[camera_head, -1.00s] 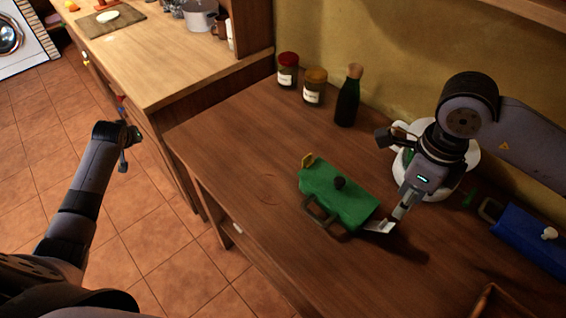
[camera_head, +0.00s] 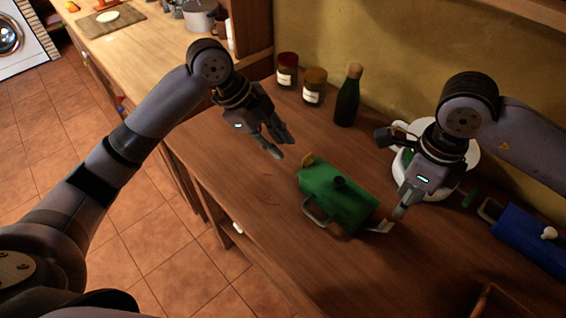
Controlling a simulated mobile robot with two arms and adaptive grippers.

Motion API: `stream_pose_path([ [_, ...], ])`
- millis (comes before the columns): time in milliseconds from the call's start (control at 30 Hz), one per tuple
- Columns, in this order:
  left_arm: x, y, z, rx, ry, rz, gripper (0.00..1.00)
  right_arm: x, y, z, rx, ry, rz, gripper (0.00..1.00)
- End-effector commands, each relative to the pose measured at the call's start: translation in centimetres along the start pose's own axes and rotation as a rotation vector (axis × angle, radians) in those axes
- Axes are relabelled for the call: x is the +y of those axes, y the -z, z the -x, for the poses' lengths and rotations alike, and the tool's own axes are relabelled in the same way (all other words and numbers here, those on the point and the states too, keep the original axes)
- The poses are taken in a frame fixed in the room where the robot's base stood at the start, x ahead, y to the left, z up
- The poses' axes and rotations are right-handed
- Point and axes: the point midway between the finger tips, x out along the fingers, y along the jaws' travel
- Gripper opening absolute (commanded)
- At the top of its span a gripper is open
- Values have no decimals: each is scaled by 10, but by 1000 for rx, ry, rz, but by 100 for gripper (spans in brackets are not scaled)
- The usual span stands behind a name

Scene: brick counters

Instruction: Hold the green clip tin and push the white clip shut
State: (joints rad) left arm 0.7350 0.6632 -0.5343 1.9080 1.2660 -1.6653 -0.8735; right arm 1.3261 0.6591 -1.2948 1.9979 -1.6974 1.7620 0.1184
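The green clip tin (camera_head: 345,203) lies on the wooden counter, with a dark knob on its lid and a grey handle on its near side. A yellow clip (camera_head: 307,160) stands up at its left end. The white clip (camera_head: 380,227) sticks out at its right end and looks open. My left gripper (camera_head: 282,144) hangs above the counter, left of and behind the tin, open and empty. My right gripper (camera_head: 400,214) points down just right of the white clip. Its fingers overlap in this view, and I cannot tell if it touches the clip.
A red-lidded jar (camera_head: 287,72), an orange-lidded jar (camera_head: 313,88) and a dark bottle (camera_head: 347,98) stand at the back. A white pot (camera_head: 462,180) is behind my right gripper. A blue case (camera_head: 530,238) lies at the right. The counter left of the tin is clear.

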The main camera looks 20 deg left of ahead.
Motion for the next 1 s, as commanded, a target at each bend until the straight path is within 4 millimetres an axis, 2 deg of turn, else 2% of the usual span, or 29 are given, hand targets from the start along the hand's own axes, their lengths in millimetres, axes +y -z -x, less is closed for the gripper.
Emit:
stream_pose_path([
  [33,14,14,0,4,-47,-104,21,0,0,0,0,0,0,33],
  [100,31,27,1,12,-107,-224,21,0,0,0,0,0,0,33],
  [200,48,37,1,20,-164,-337,21,0,0,0,0,0,0,33],
  [333,58,41,-3,26,-197,-395,21,0,0,0,0,0,0,33],
  [433,61,42,-13,29,-201,-400,21,0,0,0,0,0,0,33],
  [1000,82,40,-121,29,-198,-393,21,0,0,0,0,0,0,33],
])
